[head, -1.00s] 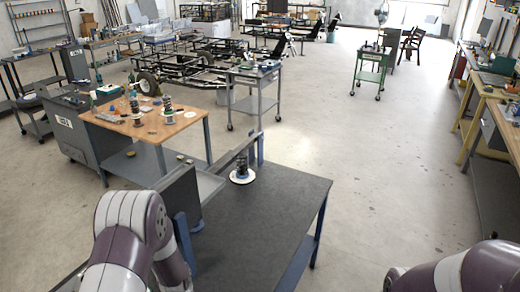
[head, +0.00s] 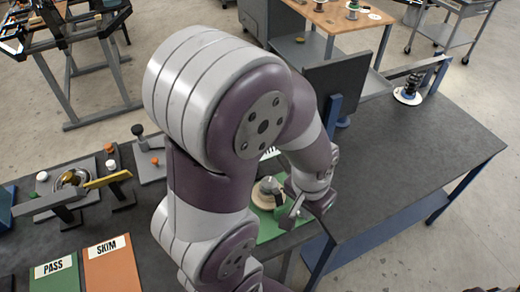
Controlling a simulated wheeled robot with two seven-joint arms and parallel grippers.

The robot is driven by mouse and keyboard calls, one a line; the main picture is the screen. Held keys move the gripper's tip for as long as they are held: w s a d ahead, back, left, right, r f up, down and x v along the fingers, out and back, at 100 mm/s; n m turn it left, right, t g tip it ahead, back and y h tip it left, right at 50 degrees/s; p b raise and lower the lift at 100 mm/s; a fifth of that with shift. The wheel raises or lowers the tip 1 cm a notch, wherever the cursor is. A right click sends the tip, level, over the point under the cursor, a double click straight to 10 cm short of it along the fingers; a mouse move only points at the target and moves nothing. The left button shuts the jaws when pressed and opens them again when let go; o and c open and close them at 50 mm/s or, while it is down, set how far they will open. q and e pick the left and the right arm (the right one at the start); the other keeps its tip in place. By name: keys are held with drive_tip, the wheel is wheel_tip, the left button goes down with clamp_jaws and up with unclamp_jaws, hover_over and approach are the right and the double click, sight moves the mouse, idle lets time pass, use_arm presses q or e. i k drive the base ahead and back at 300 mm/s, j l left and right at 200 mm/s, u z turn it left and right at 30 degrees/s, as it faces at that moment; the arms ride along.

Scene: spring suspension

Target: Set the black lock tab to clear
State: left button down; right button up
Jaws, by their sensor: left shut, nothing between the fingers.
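My left arm fills the middle of the head view. Its gripper (head: 297,207) is shut and empty, low beside a small fixture on a green base (head: 285,228). A tan round disc (head: 264,196) with a grey metal part on it sits on that base, just left of the gripper. I cannot tell whether the gripper touches it. I cannot pick out the black lock tab; it is too small or hidden by my arm. A dark spring unit (head: 410,84) stands upright on a white round base at the far right of the bench. My right gripper is not in view.
A dark upright panel (head: 338,82) stands behind my left wrist. The dark bench top (head: 430,135) at right is mostly clear. At left are green PASS (head: 55,280) and orange SKIM (head: 110,268) plates and small fixtures with a yellow bar (head: 108,180).

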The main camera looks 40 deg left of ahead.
sight(275, 193)
drive_tip(key=u, duration=1.6)
